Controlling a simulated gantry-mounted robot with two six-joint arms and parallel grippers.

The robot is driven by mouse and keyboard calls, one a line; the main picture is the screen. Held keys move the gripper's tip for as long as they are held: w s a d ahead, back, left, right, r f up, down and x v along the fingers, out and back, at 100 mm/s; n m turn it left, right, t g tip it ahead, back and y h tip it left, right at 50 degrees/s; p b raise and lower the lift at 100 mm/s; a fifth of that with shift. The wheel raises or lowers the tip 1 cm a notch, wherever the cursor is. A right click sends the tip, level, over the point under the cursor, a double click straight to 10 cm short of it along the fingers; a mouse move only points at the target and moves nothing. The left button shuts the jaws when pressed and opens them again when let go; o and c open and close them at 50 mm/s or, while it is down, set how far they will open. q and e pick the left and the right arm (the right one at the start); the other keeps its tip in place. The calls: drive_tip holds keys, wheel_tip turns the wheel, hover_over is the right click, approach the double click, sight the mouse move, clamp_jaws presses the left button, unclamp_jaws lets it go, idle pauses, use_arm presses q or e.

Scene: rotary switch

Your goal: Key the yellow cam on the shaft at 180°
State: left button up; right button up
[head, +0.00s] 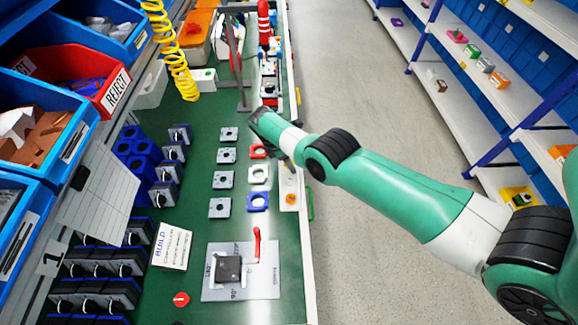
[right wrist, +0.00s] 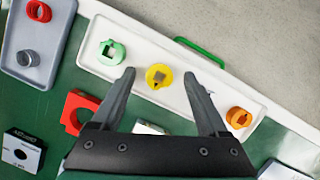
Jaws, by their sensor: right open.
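In the right wrist view the yellow cam (right wrist: 159,76) lies on a white tray (right wrist: 180,108), with a dark square opening in it. My right gripper (right wrist: 159,74) is open, and its fingertips appear on either side of the yellow cam; I cannot tell how high above it they are. A green cam (right wrist: 111,51) and an orange cam (right wrist: 239,117) lie on the same tray. In the head view a dark switch body (head: 228,268) sits on a grey mat (head: 268,283) with angle marks; its shaft is too small to make out. My left gripper is not in view.
Several grey plates (head: 220,207) and coloured square frames (head: 257,201) stand in rows.

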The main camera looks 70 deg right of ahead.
drive_tip(key=shift+r, duration=0.1)
drive_tip(key=shift+c, duration=0.6)
clamp_jaws()
drive_tip(key=shift+r+p, duration=0.5)
drive_tip(key=shift+p, duration=0.05)
wheel_tip(320, 180, up, 4)
drive_tip(key=p, duration=0.4)
drive_tip(key=shift+s+a+f, duration=0.1)
drive_tip(key=shift+a+f, duration=0.05)
drive_tip(key=s+a+r+p, duration=0.8)
drive_tip(key=s+a+p, duration=0.1)
drive_tip(key=p, duration=1.6)
drive_tip(key=shift+a+r, duration=0.2)
drive_tip(key=shift+a, duration=0.35)
